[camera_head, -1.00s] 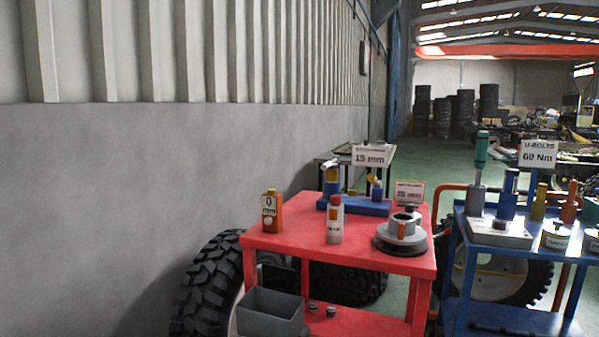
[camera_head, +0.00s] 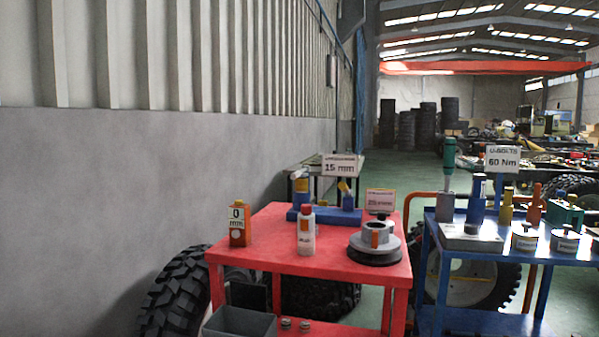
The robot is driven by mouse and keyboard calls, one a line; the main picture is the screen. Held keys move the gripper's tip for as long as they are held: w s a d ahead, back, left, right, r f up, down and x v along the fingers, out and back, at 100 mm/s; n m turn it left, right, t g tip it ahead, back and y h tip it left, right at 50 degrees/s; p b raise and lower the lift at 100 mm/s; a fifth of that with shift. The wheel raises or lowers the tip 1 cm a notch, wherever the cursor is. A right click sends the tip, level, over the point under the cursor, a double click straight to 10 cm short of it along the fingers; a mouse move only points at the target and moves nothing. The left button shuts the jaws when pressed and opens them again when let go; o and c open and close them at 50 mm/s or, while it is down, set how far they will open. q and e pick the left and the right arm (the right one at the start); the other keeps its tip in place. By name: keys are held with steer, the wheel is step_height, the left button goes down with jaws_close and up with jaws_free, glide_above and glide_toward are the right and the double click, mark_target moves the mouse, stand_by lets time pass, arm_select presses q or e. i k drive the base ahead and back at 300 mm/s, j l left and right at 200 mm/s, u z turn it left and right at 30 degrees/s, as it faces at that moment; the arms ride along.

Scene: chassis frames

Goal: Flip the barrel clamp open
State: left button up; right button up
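On the red table (camera_head: 330,255), a grey ring-shaped fixture (camera_head: 374,243) with an orange piece on its front sits on a dark round base. A blue block fixture (camera_head: 325,216) with upright blue and yellow parts stands at the back of the table. I cannot tell for sure which of these is the barrel clamp, or whether a clamp is open or shut. Neither of my grippers is in view.
An orange can (camera_head: 239,224) and a white bottle with a red cap (camera_head: 306,231) stand on the red table. A grey bin (camera_head: 240,322) is below its front. A blue cart (camera_head: 430,262) with tools stands right. Tyres and a grey wall (camera_head: 80,220) are left.

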mark_target(300, 172)
steer(key=i+j+z, duration=0.55)
steer(key=z, duration=0.15)
steer(key=i+j+z, duration=0.35)
steer(key=k+j, duration=0.05)
